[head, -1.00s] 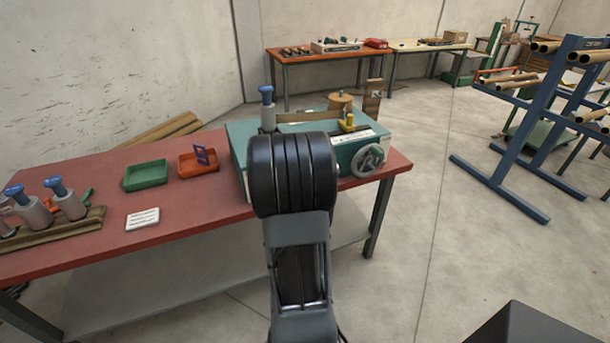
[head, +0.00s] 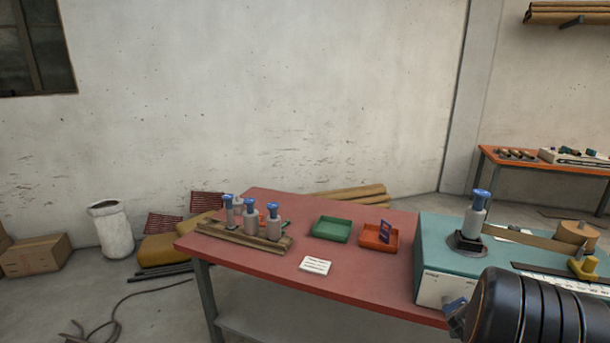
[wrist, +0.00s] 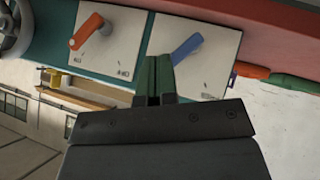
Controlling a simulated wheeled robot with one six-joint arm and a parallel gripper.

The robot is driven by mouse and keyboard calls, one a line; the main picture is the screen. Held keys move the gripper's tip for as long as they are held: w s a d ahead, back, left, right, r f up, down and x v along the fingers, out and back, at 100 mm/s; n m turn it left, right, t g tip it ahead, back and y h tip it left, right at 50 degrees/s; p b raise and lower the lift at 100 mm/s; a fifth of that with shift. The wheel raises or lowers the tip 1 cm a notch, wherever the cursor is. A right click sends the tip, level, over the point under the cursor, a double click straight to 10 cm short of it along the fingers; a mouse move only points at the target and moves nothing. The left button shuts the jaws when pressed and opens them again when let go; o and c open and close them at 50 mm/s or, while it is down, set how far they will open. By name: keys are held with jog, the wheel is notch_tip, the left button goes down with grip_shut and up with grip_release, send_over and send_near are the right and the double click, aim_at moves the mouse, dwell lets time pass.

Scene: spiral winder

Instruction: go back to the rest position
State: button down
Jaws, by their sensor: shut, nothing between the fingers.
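My gripper (wrist: 155,78) shows in the wrist view with its two green-tipped fingers close together and nothing between them. The teal winder (head: 433,240) stands on the right end of the red bench in the head view. In the wrist view its white front panels carry an orange lever (wrist: 87,31) and a blue lever (wrist: 186,48). The fingertips appear just beside the blue lever; I cannot tell whether they touch. My black arm fills the lower right of the head view and hides part of the winder; the gripper itself is not visible there.
The red bench (head: 275,280) holds a green tray (head: 331,229), an orange tray (head: 379,237) with a purple piece, a white card (head: 315,265) and a wooden rack (head: 243,237) with blue-topped bottles. Another blue-topped bottle (head: 476,216) stands on the winder. A sack (head: 111,230) and carton are left.

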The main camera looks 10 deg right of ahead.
jog(key=a+r+y, duration=0.2)
jog(key=a+y, duration=0.3)
jog(key=a, duration=0.9)
jog(key=s+a+r+n+g+y, duration=0.1)
jog(key=s+a+r+n, duration=0.1)
jog(key=a, duration=0.8)
jog(key=s+a+r+n+g+y, duration=0.1)
jog(key=s+a+r, duration=0.4)
jog(key=a, duration=0.5)
jog(key=shift+r+n, duration=0.7)
jog(key=shift+n, duration=0.1)
